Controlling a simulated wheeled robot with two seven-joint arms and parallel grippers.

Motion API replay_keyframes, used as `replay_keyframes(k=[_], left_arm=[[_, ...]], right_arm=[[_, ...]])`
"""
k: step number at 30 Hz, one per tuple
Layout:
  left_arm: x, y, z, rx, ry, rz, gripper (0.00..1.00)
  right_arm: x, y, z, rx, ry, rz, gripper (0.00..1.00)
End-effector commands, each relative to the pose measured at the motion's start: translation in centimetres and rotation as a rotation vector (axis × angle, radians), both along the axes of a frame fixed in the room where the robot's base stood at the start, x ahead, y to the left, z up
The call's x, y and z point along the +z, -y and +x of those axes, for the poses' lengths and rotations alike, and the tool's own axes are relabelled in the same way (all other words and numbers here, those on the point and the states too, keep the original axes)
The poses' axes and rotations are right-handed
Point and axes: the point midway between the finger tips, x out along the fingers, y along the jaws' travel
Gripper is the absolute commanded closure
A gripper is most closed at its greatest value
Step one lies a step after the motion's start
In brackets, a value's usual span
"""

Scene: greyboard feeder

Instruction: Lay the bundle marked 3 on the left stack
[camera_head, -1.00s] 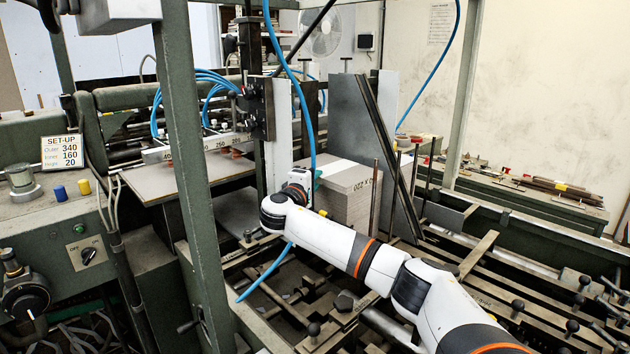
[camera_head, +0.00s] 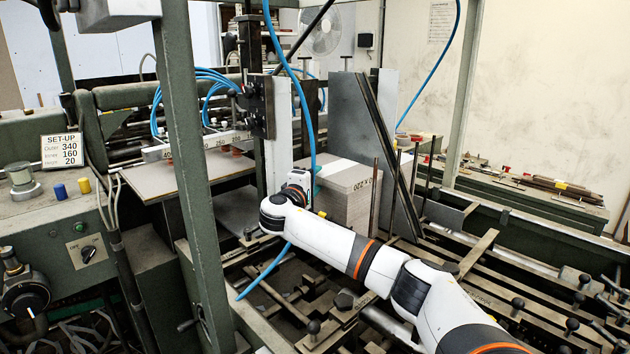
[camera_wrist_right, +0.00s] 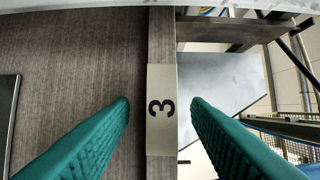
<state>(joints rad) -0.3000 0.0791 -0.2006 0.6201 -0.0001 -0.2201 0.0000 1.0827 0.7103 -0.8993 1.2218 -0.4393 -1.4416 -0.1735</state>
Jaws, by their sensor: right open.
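The bundle marked 3 (camera_wrist_right: 161,60) shows in the right wrist view, with a pale label bearing a black 3 facing the camera. My right gripper (camera_wrist_right: 160,105) is open, its two teal fingers on either side of the label with gaps to it. In the head view my right gripper (camera_head: 303,187) is beside a grey board stack (camera_head: 351,208) with printed figures on its side. Its fingertips and the 3 label are mostly hidden there. I cannot tell whether this is the left stack. My left gripper is not in view.
A green machine post (camera_head: 188,150) stands left of my right arm. A set-up sign (camera_head: 61,150) sits at the left. Rails and knobs fill the front right.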

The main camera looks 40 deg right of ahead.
Motion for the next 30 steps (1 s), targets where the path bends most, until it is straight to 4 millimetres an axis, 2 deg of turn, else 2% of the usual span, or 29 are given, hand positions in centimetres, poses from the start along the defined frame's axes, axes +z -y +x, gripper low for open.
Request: replay_keyframes(k=[16,21,27,30], left_arm=[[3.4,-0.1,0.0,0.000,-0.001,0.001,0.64],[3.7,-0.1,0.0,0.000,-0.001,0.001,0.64],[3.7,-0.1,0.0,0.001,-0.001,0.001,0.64],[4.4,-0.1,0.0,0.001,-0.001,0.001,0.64]], right_arm=[[0.3,-9.0,-4.6,0.004,0.001,0.000,0.57],[0.2,-10.2,-5.3,0.001,0.002,-0.001,0.57],[0.2,-10.3,-5.4,-0.001,0.003,-0.001,0.57],[0.9,-10.3,-5.4,0.000,0.003,-0.001,0.57]])
